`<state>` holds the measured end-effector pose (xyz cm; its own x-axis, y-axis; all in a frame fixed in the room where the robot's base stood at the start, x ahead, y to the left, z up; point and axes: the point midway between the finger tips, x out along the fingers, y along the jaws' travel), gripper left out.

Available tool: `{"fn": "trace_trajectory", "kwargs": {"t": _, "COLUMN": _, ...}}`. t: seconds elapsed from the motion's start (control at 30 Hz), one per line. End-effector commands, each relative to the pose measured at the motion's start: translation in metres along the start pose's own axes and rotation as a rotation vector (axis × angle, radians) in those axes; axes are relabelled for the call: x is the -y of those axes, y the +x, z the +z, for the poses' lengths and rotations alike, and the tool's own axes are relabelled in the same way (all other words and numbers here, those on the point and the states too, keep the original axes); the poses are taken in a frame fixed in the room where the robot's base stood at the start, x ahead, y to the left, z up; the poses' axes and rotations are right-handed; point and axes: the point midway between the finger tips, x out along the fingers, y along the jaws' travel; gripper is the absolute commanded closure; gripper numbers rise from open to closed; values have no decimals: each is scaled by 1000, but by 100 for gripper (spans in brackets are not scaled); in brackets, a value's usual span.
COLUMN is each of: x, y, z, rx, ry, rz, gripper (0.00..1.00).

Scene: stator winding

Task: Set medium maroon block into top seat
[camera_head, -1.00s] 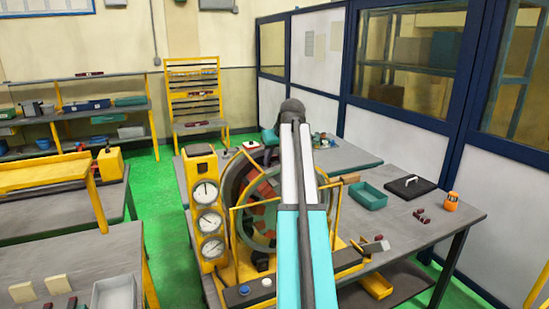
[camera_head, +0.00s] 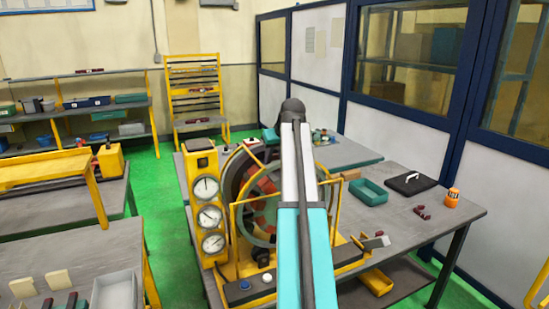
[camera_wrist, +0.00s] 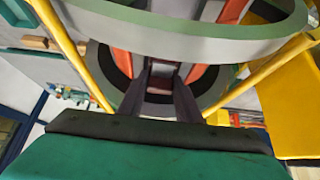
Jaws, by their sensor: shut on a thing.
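The stator ring (camera_head: 240,180) stands upright in a yellow frame on the bench, with red-orange segments around its inside. My arm crosses in front of its right part in the head view. In the wrist view the grey ring (camera_wrist: 185,45) fills the upper part. My gripper (camera_wrist: 160,75) is at the ring's opening, shut on a small block, probably the medium maroon block (camera_wrist: 162,68), mostly hidden between the fingertips. I cannot tell whether the block touches a seat. The top seat cannot be made out clearly. In the head view my gripper is hidden behind the arm.
A yellow gauge post (camera_head: 207,200) stands just left of the ring. Yellow bars of the frame (camera_wrist: 85,65) pass close beside my gripper. On the bench to the right are a teal tray (camera_head: 370,192), a black plate (camera_head: 411,184), maroon blocks (camera_head: 422,212) and an orange jar (camera_head: 452,198).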

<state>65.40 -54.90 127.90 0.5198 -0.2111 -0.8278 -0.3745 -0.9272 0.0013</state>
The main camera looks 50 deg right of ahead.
Motion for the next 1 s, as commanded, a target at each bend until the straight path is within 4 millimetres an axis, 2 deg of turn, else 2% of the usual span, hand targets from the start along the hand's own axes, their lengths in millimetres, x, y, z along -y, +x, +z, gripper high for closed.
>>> {"fn": "trace_trajectory", "kwargs": {"t": 0.6, "x": -2, "y": 3, "z": 2, "rx": -1, "ry": 2, "rz": 2, "gripper": 100}}
{"fn": "trace_trajectory", "kwargs": {"t": 0.63, "x": -2, "y": 3, "z": 2, "rx": -1, "ry": 2, "rz": 2, "gripper": 66}}
{"fn": "trace_trajectory", "kwargs": {"t": 0.73, "x": -2, "y": 3, "z": 3, "rx": 0, "ry": 2, "rz": 1, "gripper": 49}}
{"fn": "trace_trajectory", "kwargs": {"t": 1.0, "x": -2, "y": 4, "z": 4, "rx": 3, "ry": 2, "rz": 1, "gripper": 47}}
